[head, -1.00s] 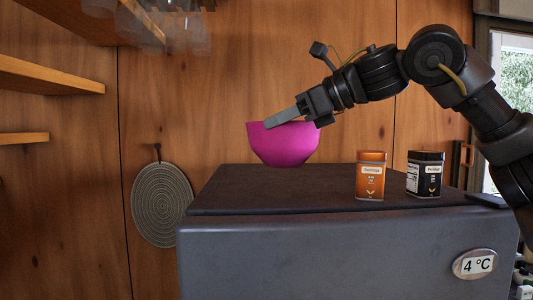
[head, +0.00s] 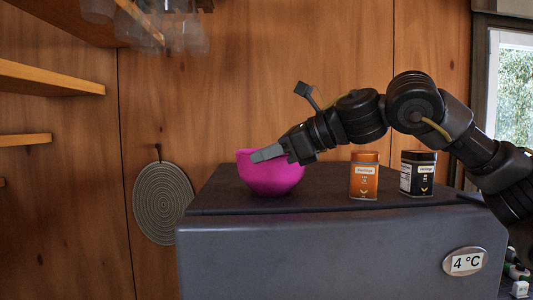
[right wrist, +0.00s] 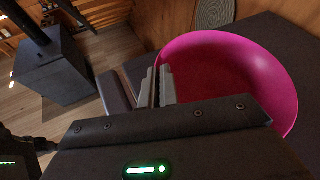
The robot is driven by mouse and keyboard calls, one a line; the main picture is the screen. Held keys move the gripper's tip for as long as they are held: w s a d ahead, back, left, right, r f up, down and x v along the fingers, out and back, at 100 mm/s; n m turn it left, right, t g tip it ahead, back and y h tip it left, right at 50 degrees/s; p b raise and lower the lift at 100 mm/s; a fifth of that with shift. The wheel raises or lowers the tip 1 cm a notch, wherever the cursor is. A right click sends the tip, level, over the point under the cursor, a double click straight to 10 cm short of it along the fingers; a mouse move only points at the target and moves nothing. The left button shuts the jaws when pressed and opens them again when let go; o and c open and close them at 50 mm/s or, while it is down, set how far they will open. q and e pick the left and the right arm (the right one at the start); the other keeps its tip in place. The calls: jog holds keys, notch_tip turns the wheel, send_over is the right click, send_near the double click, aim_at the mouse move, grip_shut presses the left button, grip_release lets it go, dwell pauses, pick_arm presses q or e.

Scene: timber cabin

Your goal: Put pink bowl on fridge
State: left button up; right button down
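The pink bowl (head: 270,180) is upright over the left part of the fridge's dark top (head: 325,195). Its base appears at or very near the surface; I cannot tell for sure whether it touches. My right gripper (head: 267,153) is at the bowl's rim, reaching in from the right. In the right wrist view, the two fingers (right wrist: 157,87) are closed together on the near edge of the bowl (right wrist: 262,75). The fridge front (head: 320,260) is grey with a 4 °C display. My left gripper is in neither view.
An orange tin (head: 364,177) and a black tin (head: 417,174) stand on the fridge top, right of the bowl. A round woven mat (head: 163,204) hangs on the wooden wall. Wooden shelves (head: 50,78) and hanging glasses (head: 180,30) are at upper left.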

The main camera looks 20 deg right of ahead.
jog(key=shift+a, duration=0.15)
jog(key=c, duration=1.8)
grip_release()
jog(key=shift+a, duration=0.1)
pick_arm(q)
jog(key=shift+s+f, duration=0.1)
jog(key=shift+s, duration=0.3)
pick_arm(e)
jog(key=shift+o, duration=0.8)
jog(key=shift+d, duration=0.2)
pick_arm(q)
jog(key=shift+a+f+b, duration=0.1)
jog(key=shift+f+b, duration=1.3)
jog(key=shift+b, duration=0.05)
pick_arm(e)
jog(key=v, duration=1.2)
